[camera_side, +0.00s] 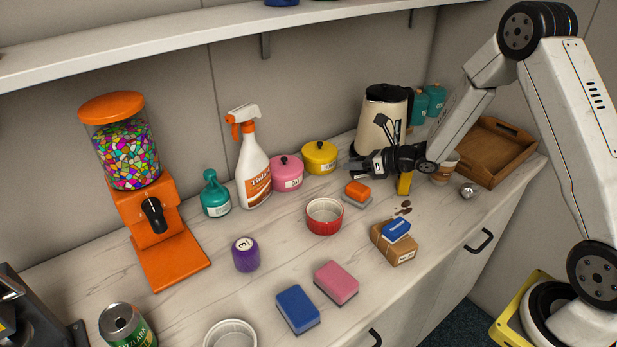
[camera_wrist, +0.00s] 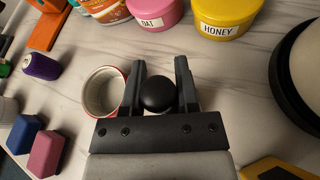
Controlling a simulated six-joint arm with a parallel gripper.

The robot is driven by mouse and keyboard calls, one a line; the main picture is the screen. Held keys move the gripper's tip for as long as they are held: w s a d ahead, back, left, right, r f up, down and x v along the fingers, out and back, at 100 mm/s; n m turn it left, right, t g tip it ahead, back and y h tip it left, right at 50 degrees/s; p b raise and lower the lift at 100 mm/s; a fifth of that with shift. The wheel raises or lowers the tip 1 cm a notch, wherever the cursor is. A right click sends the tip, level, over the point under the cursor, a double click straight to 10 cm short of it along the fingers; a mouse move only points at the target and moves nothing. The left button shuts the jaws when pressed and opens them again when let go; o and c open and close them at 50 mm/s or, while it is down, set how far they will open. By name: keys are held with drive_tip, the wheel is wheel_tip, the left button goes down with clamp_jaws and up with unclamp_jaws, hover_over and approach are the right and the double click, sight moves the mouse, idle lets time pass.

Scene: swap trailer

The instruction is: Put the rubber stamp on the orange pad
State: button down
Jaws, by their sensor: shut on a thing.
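My gripper (camera_side: 362,169) is above the worktop at the right, near the kettle. In the wrist view my gripper (camera_wrist: 161,75) is shut on a round black knob (camera_wrist: 158,96), which looks like the handle of the rubber stamp. The lower part of the stamp is hidden in that view, and in the side view I cannot make it out from the dark fingers. The orange pad (camera_side: 358,189), a small orange block with a grey part beside or under it, lies just below my gripper in the side view. I do not see it in the wrist view.
A red ramekin (camera_side: 324,218) stands left of the pad. Pink (camera_side: 287,174) and yellow (camera_side: 320,157) pots and a cream kettle (camera_side: 371,110) stand behind. A cardboard box (camera_side: 393,249) with a blue block lies in front.

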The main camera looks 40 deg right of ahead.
sight(354, 174)
drive_tip(key=shift+f, duration=1.5)
drive_tip(key=shift+f, duration=0.1)
drive_tip(key=shift+c, duration=1.8)
unclamp_jaws()
drive_tip(key=shift+s+d+r, duration=0.15)
drive_tip(key=shift+s+r, duration=0.05)
drive_tip(key=shift+r, duration=0.05)
drive_tip(key=v, duration=1.1)
drive_tip(key=shift+s, duration=0.2)
drive_tip(key=shift+w+r, duration=0.1)
